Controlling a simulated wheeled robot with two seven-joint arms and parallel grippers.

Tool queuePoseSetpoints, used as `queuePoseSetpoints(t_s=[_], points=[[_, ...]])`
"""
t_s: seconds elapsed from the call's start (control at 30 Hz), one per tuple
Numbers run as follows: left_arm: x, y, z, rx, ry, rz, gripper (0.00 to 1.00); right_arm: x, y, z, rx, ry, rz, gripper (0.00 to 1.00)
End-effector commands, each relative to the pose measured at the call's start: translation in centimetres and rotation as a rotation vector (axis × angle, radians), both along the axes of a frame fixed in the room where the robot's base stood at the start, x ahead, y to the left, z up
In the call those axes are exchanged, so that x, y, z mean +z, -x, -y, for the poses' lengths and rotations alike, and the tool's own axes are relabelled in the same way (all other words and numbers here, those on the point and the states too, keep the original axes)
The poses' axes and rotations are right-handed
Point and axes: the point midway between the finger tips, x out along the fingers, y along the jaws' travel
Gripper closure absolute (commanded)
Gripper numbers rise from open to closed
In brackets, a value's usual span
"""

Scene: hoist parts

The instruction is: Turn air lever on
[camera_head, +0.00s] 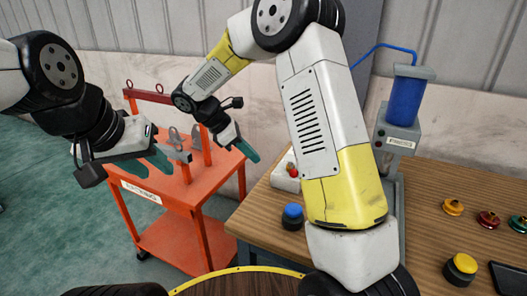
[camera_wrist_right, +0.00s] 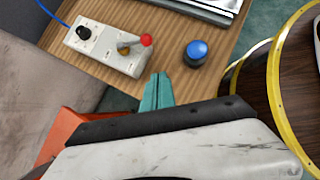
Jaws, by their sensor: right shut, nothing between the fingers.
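The air lever (camera_wrist_right: 146,40) has a red ball end and a brass pivot, on a white box (camera_wrist_right: 106,47) on the wooden table. In the head view the red ball (camera_head: 292,171) shows beside my right forearm, which hides part of the area. My right gripper (camera_wrist_right: 158,76), with teal fingers, is shut and empty, a little short of the lever and apart from it in the wrist view. In the head view it (camera_head: 254,156) is left of the box. My left gripper (camera_head: 158,166) appears open, in front of the orange cart.
A blue-topped round button (camera_head: 292,214) stands on the wooden table (camera_head: 260,218) near the lever box. The orange cart (camera_head: 165,185) with grey hoist parts is at left. A blue cylinder press (camera_head: 404,100) and several coloured knobs are at right.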

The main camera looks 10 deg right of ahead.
Motion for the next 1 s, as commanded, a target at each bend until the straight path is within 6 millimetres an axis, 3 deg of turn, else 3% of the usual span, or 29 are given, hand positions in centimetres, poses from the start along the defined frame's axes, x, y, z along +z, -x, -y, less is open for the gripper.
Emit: queuePoseSetpoints(t_s=[0.13,0.27,0.67,0.8,1.0], points=[[0.0,0.0,0.0,0.000,0.000,0.000,0.64,0.2,-0.8,0.0,0.052,0.031,0.015,1.00],[0.0,0.0,0.0,0.000,0.000,0.001,0.64,-1.0,-0.8,1.1,0.052,0.033,0.013,1.00],[0.0,0.0,0.0,0.000,0.000,0.000,0.64,-7.5,-1.3,6.4,0.047,0.031,0.011,1.00],[0.0,0.0,0.0,0.000,0.000,0.000,0.64,-7.7,-1.5,8.5,0.046,0.030,0.015,1.00],[0.0,0.0,0.0,0.000,0.000,0.000,0.64,-8.0,-1.7,9.9,0.048,0.029,0.016,1.00]])
